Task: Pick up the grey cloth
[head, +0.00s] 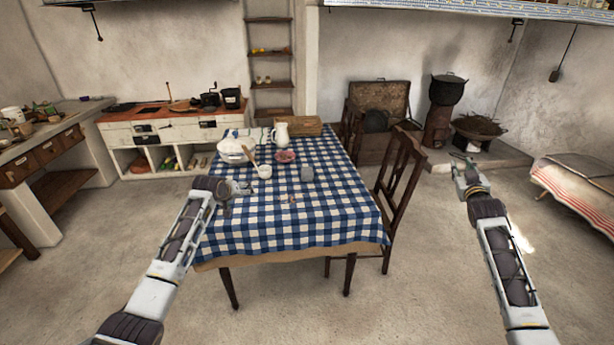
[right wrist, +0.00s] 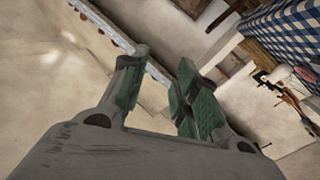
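A small grey thing (head: 307,173) lies on the checked tablecloth (head: 325,215), right of the table's middle; it may be the grey cloth, but it is too small to be sure. My left gripper (head: 243,187) is over the table's left part, left of the grey thing and apart from it; its fingers are too small to read. My right gripper (head: 464,163) is out over the floor to the right of the table and chair, far from the grey thing. In the right wrist view its green-padded fingers (right wrist: 158,75) stand apart with nothing between them.
A white tureen (head: 233,150), a white jug (head: 281,133), a cup (head: 265,171) and a pink-filled bowl (head: 286,156) share the table. A wicker basket (head: 297,126) is at its back. A wooden chair (head: 398,185) stands at the right side. Floor right of it is clear.

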